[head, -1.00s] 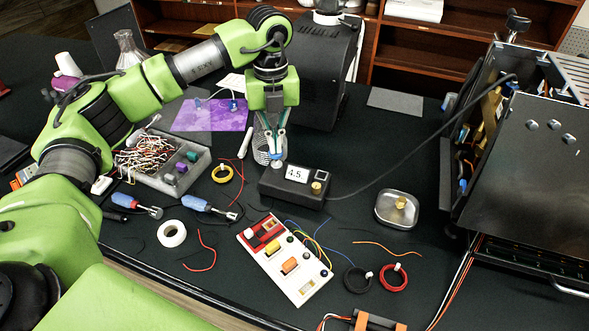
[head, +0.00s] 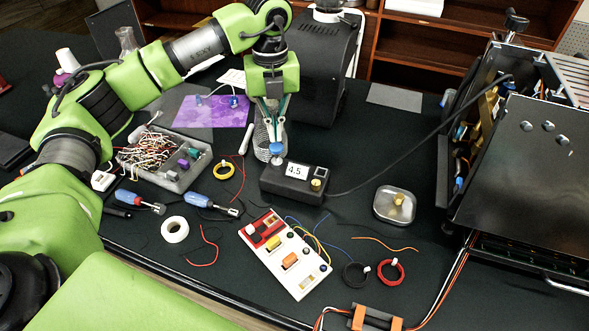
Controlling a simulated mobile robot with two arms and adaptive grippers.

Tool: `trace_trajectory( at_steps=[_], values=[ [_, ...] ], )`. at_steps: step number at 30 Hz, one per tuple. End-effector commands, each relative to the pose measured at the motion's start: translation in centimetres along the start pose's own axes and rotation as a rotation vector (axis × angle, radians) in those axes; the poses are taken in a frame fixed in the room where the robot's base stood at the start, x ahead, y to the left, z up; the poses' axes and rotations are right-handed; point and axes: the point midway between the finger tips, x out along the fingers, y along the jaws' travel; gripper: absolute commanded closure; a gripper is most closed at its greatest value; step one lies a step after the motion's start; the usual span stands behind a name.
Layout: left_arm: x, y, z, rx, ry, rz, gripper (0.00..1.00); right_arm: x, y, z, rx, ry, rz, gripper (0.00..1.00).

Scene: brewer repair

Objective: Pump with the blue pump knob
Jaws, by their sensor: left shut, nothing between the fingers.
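The blue pump knob (head: 276,148) stands on a pale stem at the left end of a black box (head: 290,184) with a "4.5" label. My left gripper (head: 273,138) points straight down right above the knob, its fingers shut with nothing between them. The fingertips are at or just above the knob's top; I cannot tell whether they touch it. My right gripper is out of view.
A wire mesh cup (head: 262,140) stands just behind the fingers. A black cable runs from the box to the open brewer (head: 520,150) at right. A grey parts tray (head: 165,177), a metal dish (head: 380,207) and a switch board (head: 285,255) lie around.

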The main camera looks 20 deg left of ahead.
Motion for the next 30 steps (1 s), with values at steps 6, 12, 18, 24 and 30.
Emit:
trace_trajectory(
  at_steps=[6,12,18,24,30],
  values=[
    [0.0,0.0,0.0,0.0,0.0,0.0,1.0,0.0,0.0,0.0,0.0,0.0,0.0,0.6],
    [0.6,0.0,0.0,0.0,0.0,0.0,1.0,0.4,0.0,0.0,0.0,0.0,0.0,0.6],
    [1.5,0.0,0.0,0.0,0.0,0.0,1.0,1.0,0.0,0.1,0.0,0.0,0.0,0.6],
    [2.2,0.0,0.0,0.0,0.0,0.0,1.0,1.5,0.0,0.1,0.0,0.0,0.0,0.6],
    [3.0,0.0,0.0,0.0,0.0,0.001,1.0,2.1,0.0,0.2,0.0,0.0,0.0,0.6]
  ],
)
